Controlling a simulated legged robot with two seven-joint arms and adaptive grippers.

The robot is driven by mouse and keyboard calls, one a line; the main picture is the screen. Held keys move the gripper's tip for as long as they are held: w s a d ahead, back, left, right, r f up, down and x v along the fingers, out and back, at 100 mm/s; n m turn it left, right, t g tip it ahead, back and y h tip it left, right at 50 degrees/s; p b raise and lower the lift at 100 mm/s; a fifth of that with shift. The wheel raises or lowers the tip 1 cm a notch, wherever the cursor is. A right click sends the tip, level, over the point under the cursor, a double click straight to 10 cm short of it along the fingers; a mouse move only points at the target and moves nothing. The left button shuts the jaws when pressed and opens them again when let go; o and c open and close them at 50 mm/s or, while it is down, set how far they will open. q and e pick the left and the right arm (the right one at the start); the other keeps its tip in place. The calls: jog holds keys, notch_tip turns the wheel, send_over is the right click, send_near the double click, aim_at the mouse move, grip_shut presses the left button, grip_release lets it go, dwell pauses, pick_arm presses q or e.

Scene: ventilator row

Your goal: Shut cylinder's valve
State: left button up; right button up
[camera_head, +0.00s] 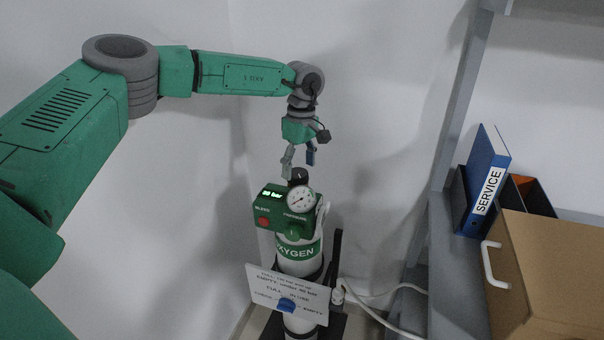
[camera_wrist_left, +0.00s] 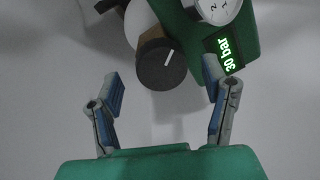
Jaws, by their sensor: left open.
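The oxygen cylinder (camera_head: 300,268) stands upright in the corner, white with a green band. Its green valve head (camera_head: 268,207) carries a round gauge (camera_head: 301,200), a lit display and a red button. The black valve knob (camera_head: 298,176) sits on top; in the left wrist view the knob (camera_wrist_left: 161,66) shows a white line mark. My left gripper (camera_head: 299,160) is open just above the knob. In the left wrist view its fingers (camera_wrist_left: 163,92) are apart, with the knob beyond and between them, not gripped. The wrist view display reads 30 bar. My right gripper is out of view.
A white sign (camera_head: 262,286) hangs in front of the cylinder. A grey shelf rack (camera_head: 432,220) stands at right with a blue SERVICE binder (camera_head: 487,160) and a cardboard box (camera_head: 560,265). A white hose (camera_head: 385,318) runs along the bottom. White walls stand behind.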

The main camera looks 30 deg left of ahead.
pick_arm(q)
jog(key=shift+s+a+f, duration=0.1)
jog(key=shift+a+f, duration=0.75)
jog(key=shift+f, duration=0.2)
jog(key=shift+d, duration=0.1)
jog(key=shift+d+r, duration=0.25)
jog(key=shift+d, duration=0.9)
jog(key=shift+c, duration=0.4)
jog(key=shift+d, duration=0.2)
jog(key=c, duration=0.6)
jog(key=shift+r, duration=0.15)
jog(key=c, duration=0.5)
jog(key=shift+a+f, duration=0.3)
jog(key=shift+a, duration=0.6)
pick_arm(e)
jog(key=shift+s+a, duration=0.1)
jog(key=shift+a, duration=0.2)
